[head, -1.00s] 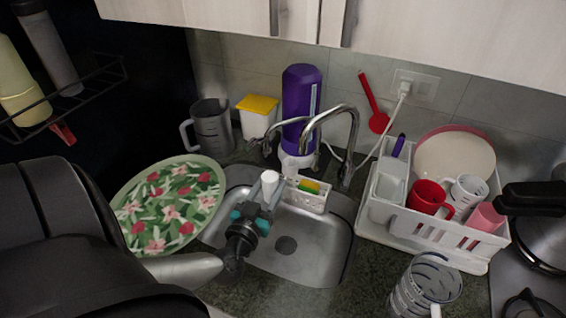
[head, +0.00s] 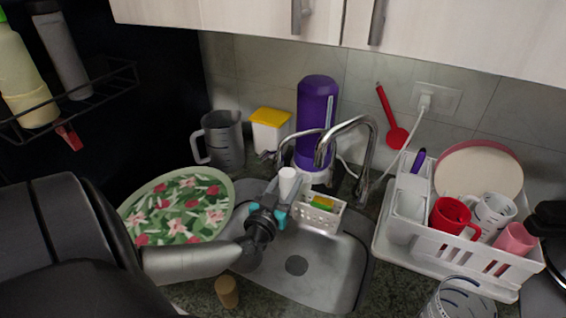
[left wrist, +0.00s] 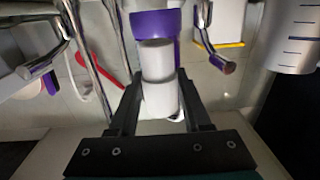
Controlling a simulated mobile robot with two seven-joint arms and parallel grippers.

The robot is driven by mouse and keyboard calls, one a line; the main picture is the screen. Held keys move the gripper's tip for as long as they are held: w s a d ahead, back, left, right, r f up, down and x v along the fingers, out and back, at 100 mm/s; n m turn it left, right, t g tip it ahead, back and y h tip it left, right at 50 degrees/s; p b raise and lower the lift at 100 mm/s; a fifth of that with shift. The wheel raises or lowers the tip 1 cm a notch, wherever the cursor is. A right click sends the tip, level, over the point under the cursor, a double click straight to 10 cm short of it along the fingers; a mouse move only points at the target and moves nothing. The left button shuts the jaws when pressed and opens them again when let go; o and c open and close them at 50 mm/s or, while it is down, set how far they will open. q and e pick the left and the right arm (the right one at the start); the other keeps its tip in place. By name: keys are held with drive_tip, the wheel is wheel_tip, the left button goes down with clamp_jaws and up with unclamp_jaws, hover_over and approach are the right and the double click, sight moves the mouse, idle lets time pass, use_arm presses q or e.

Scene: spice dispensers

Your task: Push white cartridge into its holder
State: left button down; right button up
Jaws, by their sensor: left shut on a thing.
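The white cartridge (head: 288,180) stands roughly upright between the fingers of my left gripper (head: 283,208), above the back left of the sink. The gripper is shut on it. In the left wrist view, the white cartridge (left wrist: 160,98) sits between the two dark fingers, and a purple part (left wrist: 155,20) lies beyond it in line. The tall purple dispenser (head: 317,115) with a white lower part stands behind the sink, and I take it for the holder. In the head view the cartridge appears in front and left of it; I cannot tell whether they touch. My right gripper is not in view.
The faucet (head: 367,150) rises beside the dispenser. A sponge caddy (head: 322,222) sits at the sink (head: 335,268). A floral plate (head: 180,205) and grey jug (head: 222,140) stand left, a dish rack (head: 470,258) right. A brown cork-like piece (head: 227,291) lies in front.

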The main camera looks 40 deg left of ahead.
sight(308, 155)
use_arm(q)
drive_tip(key=b+x, duration=0.1)
drive_tip(key=x, duration=0.1)
drive_tip(key=f+b+x, duration=0.1)
drive_tip(key=b+x, duration=0.1)
drive_tip(key=shift+w+a+b, duration=0.1)
drive_tip(key=shift+w+b, duration=0.2)
drive_tip(key=shift+w, duration=0.1)
drive_tip(key=shift+d+f+x, duration=0.1)
drive_tip(key=shift+x, duration=1.45)
drive_tip(key=shift+d+f+x, duration=0.15)
drive_tip(key=shift+x, duration=1.45)
drive_tip(key=shift+w, duration=0.1)
drive_tip(key=shift+p, duration=1.05)
drive_tip(key=shift+f+b, duration=0.65)
drive_tip(key=shift+f, duration=0.15)
drive_tip(key=shift+r+p, duration=0.85)
drive_tip(key=shift+p, duration=0.3)
